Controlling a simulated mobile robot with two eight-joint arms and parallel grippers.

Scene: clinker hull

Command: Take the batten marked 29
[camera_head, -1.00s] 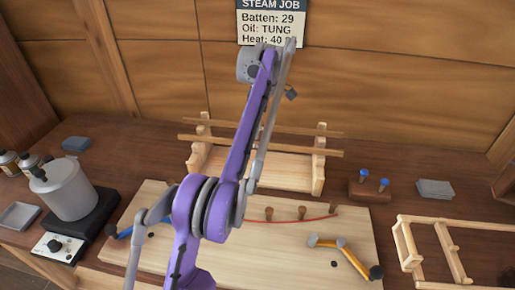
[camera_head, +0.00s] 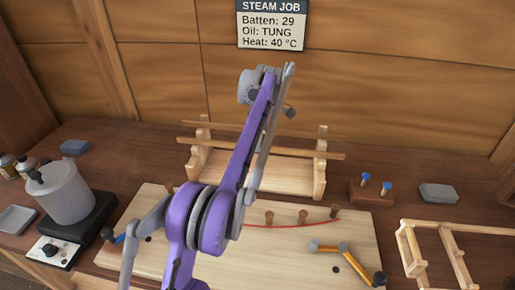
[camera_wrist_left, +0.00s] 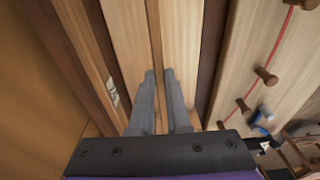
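A rack (camera_head: 319,175) holds long thin battens. The front batten (camera_head: 330,156) and the rear batten (camera_head: 228,126) lie across its posts. The left wrist view shows a brown batten (camera_wrist_left: 152,30) running between the fingers of my left gripper (camera_wrist_left: 161,75). The fingers are a narrow gap apart, one on each side of it; I cannot see contact. A small pale tag (camera_wrist_left: 112,92) with unreadable marks shows near the batten to the left. In the head view my left arm hides the fingers. The sign (camera_head: 272,25) reads batten 29, oil TUNG, heat 40 °C. My right gripper is not in view.
A light board (camera_head: 300,255) with pegs, a red curve and an orange-handled tool (camera_head: 345,255) lies in front of the rack. A pot (camera_head: 62,195) on a heater stands left. A peg block (camera_head: 370,192), a grey block (camera_head: 438,194) and a wooden frame (camera_head: 440,228) are right.

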